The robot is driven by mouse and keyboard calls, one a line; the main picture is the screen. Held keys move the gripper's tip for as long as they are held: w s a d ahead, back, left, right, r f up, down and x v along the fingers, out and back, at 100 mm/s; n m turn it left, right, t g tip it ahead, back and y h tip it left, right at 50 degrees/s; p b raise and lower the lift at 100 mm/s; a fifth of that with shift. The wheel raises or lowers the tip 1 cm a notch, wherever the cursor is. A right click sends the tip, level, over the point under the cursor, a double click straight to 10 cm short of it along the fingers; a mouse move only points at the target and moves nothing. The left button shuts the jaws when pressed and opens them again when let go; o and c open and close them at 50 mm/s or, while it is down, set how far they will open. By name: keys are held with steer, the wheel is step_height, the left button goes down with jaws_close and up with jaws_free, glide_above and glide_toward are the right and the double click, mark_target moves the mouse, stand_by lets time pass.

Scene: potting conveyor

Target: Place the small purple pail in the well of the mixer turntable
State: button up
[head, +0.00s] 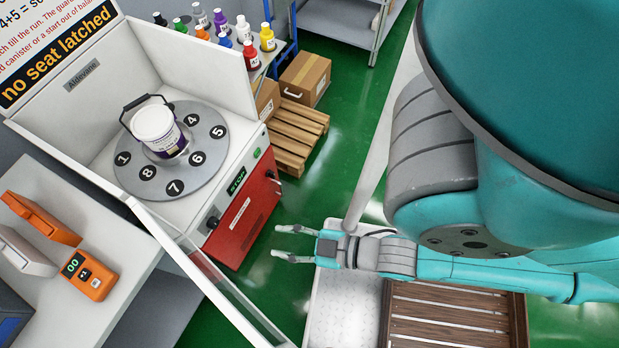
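A pail (158,132) with a white upper part, a purple lower part with a label and a dark handle stands at the middle of the mixer turntable (190,184). The pail looks tilted in this view, and its base seems to be in the central well; I cannot tell if it is fully seated. The turntable is a grey disc with black numbered spots; the pail hides some of them. My gripper (282,242) is open and empty, to the right of and outside the mixer, well apart from the pail.
The mixer's clear-panelled door (235,298) stands open at the front. A bench with an orange device (91,275) is at left. Behind are coloured bottles (267,37), a cardboard box (306,78) and a wooden pallet (296,130). A sign reads "no seat latched".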

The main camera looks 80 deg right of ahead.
steer(key=s+r, duration=0.1)
steer(key=s+r+m, duration=0.1)
steer(key=s, duration=0.1)
steer(key=s+r+m, duration=0.1)
steer(key=s, duration=0.1)
steer(key=shift+a+y, duration=0.25)
steer(key=shift+y, duration=0.05)
